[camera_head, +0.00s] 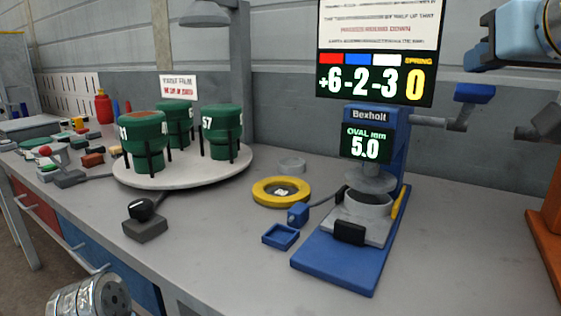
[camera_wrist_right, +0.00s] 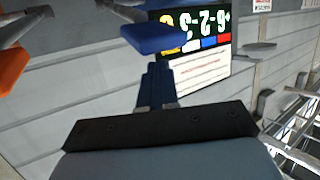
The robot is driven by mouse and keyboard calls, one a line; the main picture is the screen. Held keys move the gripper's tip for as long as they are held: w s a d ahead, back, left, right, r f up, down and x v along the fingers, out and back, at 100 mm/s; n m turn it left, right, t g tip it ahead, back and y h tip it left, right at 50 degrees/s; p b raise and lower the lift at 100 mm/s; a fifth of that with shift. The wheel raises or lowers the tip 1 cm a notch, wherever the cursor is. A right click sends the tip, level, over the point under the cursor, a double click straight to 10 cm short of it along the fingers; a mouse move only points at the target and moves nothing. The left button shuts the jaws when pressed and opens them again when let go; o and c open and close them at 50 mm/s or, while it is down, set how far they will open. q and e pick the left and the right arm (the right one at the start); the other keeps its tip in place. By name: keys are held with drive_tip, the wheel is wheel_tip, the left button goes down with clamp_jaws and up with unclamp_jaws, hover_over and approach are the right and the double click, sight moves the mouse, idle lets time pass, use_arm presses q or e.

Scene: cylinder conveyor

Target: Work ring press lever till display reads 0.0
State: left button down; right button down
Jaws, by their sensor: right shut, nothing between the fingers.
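The blue ring press (camera_head: 333,262) stands at right of centre on the bench. Its display (camera_head: 366,145) reads "OVAL mm 5.0". A pale grey ring (camera_head: 368,205) sits in it under the round press head, between black pads. The lever reaches right from the column and ends in a blue handle (camera_head: 475,93). The handle also shows in the right wrist view (camera_wrist_right: 155,39). My right gripper (camera_head: 474,62) is shut and empty, close above the handle in the head view; whether they touch I cannot tell. My left gripper is not in view.
A board (camera_head: 376,75) above the press reads +6 -2 -3 0. A yellow ring (camera_head: 281,191), a small blue tray (camera_head: 281,236) and a black-knobbed box (camera_head: 144,218) lie left of the press. Green containers stand on a white turntable (camera_head: 180,180). An orange object (camera_head: 545,232) is at far right.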

idle(0.4)
